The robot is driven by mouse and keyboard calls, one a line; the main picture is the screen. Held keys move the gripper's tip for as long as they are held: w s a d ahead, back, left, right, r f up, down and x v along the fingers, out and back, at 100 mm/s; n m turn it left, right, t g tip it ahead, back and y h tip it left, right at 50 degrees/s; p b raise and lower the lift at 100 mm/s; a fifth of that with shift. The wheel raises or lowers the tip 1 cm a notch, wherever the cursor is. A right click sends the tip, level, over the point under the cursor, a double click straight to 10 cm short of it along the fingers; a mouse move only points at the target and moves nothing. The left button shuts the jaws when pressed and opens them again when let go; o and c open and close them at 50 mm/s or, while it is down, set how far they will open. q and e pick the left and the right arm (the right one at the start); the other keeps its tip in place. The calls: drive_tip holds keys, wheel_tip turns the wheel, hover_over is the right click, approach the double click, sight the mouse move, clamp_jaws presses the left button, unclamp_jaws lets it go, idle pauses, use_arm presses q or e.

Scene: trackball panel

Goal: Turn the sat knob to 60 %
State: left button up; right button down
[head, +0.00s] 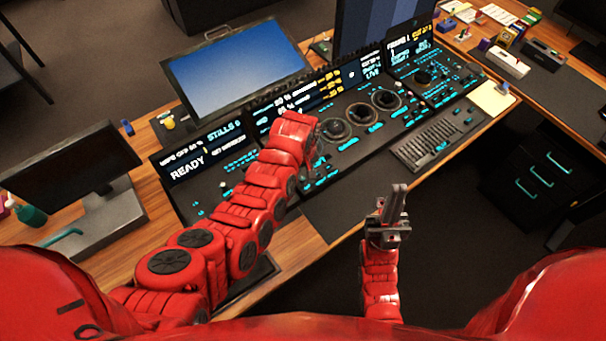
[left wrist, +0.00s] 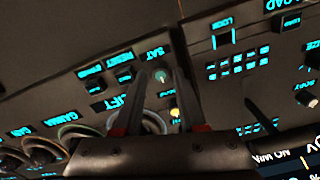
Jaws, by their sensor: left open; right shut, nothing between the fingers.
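The sat knob (left wrist: 162,76) is a small teal-tipped knob beside the lit word SAT in the left wrist view. My left gripper (left wrist: 159,88) is open, with one finger on each side of the knob in that view. I cannot tell whether the fingers touch it. In the head view my left gripper (head: 317,153) is over the console and largely hidden by my red wrist, which also hides the knob. My right gripper (head: 395,203) is shut and empty, in front of the desk's near edge.
The console (head: 345,165) has trackball rings (head: 385,101), lit labels and status displays. In the left wrist view a yellow-tipped knob (left wrist: 175,112) is close to the right finger. A keyboard (head: 437,138) lies to the right; monitors (head: 237,68) stand behind and at left.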

use_arm(q)
drive_tip(key=shift+f, duration=0.45)
clamp_jaws()
drive_tip(key=m+b, duration=0.1)
drive_tip(key=m, duration=0.1)
drive_tip(key=shift+f+m, duration=0.1)
drive_tip(key=shift+m, duration=0.3)
drive_tip(key=m, duration=0.2)
drive_tip(key=shift+m+b, duration=0.3)
drive_tip(key=shift+b, duration=0.1)
